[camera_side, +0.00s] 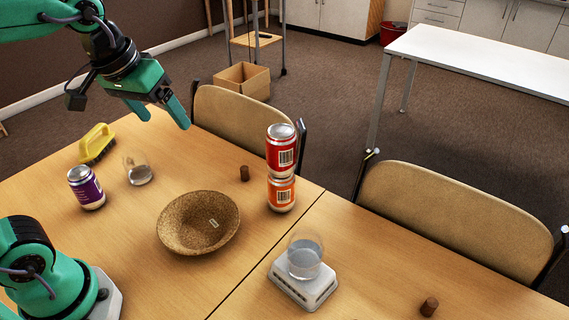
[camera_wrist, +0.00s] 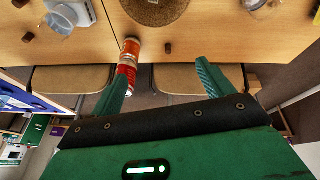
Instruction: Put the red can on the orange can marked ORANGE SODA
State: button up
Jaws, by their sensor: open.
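The red can (camera_side: 281,150) stands upright on top of the orange can (camera_side: 281,194) in the side view, near the table's far edge. In the wrist view the orange can (camera_wrist: 130,49) shows whole-height, and the red can (camera_wrist: 126,74) is partly covered by a finger. The marking ORANGE SODA cannot be read; barcodes face the side camera. My gripper (camera_side: 165,112) is open and empty, up and to the left of the stacked cans, apart from them. Its two spread fingers also show in the wrist view (camera_wrist: 160,83).
A woven bowl (camera_side: 198,223), a purple can (camera_side: 86,187), a yellow brush (camera_side: 97,143), a clear glass (camera_side: 137,170) and a cork (camera_side: 244,173) share the table. A beaker of liquid (camera_side: 305,256) stands on a white scale (camera_side: 303,284). Another cork (camera_side: 429,306) lies right. Chairs line the far edge.

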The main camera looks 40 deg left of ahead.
jog(key=s+a+f+m+t, duration=0.1)
jog(key=s+a+f+m, duration=0.1)
jog(key=s+f, duration=0.2)
jog(key=shift+s+f, duration=0.35)
jog(key=shift+s, duration=0.85)
